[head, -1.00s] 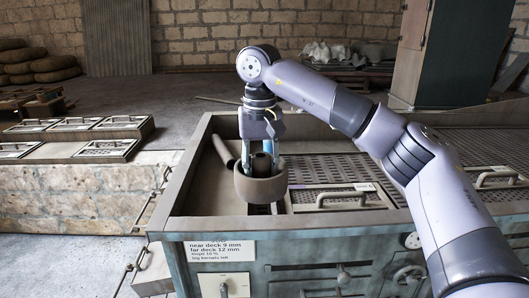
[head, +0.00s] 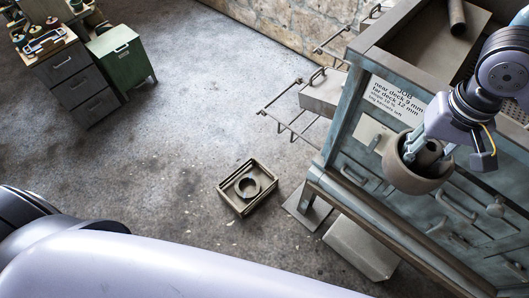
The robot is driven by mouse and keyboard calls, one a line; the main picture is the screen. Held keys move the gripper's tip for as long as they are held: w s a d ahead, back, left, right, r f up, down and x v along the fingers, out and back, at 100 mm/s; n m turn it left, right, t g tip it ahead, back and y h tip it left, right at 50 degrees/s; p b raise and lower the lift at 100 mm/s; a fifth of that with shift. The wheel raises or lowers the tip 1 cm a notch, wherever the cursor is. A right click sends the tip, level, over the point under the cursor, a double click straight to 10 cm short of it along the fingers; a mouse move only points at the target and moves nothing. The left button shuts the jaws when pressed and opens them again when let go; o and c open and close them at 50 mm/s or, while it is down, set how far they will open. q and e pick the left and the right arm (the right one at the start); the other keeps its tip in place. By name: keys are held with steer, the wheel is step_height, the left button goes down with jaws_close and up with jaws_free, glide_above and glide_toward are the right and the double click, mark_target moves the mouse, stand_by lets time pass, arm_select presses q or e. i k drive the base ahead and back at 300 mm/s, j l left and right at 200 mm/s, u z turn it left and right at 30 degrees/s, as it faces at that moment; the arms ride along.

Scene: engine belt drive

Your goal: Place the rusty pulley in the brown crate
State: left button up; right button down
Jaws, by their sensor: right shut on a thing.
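The rusty pulley (head: 416,179) is a brown, cup-like round body with a thick rim and a dark hub in its middle. My right gripper (head: 429,153) is shut on it, with its fingers reaching down inside the rim. The pulley hangs in the air in front of the machine's front panel. The brown crate (head: 234,207) is a small, low open box on the floor left of the machine. A grey-brown ring lies inside it. My right gripper is well to the right of the crate and above it. My left gripper is out of view.
The blue-grey machine (head: 345,141) with handles and a label fills the right. A grey box (head: 361,249) lies by its foot. Wire racks (head: 290,115) stick out on its left. A green cabinet (head: 121,55) and dark drawers (head: 75,78) stand far left. Floor around the crate is clear.

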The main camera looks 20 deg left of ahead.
mark_target(251, 188)
steer(key=i+j, duration=0.15)
steer(key=j, duration=0.25)
steer(key=i+j+z, duration=0.1)
steer(key=j, duration=0.35)
steer(key=i+j, duration=0.15)
steer(key=j, duration=0.3)
steer(key=i+j+z, duration=0.1)
steer(key=j, duration=0.3)
steer(key=i+j, duration=0.1)
steer(key=j, duration=0.35)
steer(key=i+j+z, duration=0.1)
steer(key=j, duration=0.35)
